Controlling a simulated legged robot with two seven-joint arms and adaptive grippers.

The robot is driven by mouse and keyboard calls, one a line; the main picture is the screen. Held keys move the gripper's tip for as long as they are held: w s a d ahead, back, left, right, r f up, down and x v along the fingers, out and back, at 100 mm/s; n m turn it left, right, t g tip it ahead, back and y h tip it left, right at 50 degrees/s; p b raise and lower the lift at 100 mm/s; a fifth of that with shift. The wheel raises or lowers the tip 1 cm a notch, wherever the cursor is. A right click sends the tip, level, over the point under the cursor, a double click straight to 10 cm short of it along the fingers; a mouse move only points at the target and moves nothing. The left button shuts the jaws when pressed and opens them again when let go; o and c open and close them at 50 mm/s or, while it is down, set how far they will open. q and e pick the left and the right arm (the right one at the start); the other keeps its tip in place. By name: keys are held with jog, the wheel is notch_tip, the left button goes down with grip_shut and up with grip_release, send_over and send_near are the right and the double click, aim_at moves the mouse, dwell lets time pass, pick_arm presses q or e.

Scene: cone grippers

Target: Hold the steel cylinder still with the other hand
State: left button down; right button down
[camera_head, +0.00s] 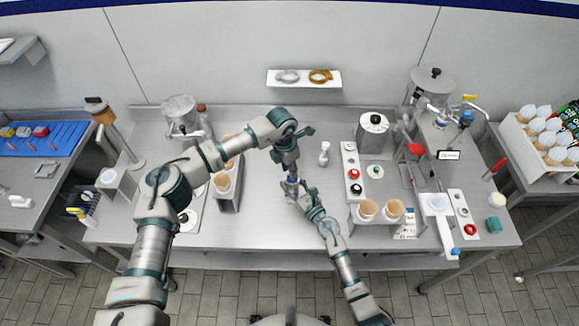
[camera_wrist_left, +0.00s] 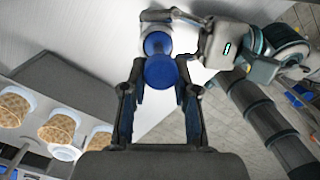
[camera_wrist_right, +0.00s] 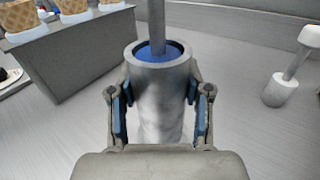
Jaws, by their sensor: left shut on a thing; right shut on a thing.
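The steel cylinder (camera_wrist_right: 162,100) stands upright between the fingers of my right gripper (camera_wrist_right: 161,105) in the right wrist view. It has a blue inside, and a grey rod (camera_wrist_right: 156,25) rises out of its open top. In the head view my right gripper (camera_head: 297,196) holds the small cylinder (camera_head: 291,187) low over the table middle. My left gripper (camera_head: 287,166) is directly above it, pointing down. In the left wrist view my left gripper (camera_wrist_left: 161,85) is shut on a round blue knob (camera_wrist_left: 160,72), with the cylinder partly hidden below it.
A cone holder (camera_head: 228,190) stands to the left of the grippers. A small white item (camera_head: 324,153) stands to the right; it also shows in the right wrist view (camera_wrist_right: 288,75). More cones (camera_head: 368,208) and dispensers (camera_head: 373,130) stand farther right. The front table middle is clear.

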pick_arm(q)
jog(key=shift+f, duration=1.45)
jog(key=c, duration=0.8)
grip_release()
notch_tip(320, 180, up, 12)
jog(key=a, duration=0.1)
jog(key=shift+f, duration=0.1)
jog(key=shift+a, duration=0.1)
pick_arm(e)
jog(key=shift+c, duration=0.5)
grip_release()
jog(key=shift+o, duration=0.5)
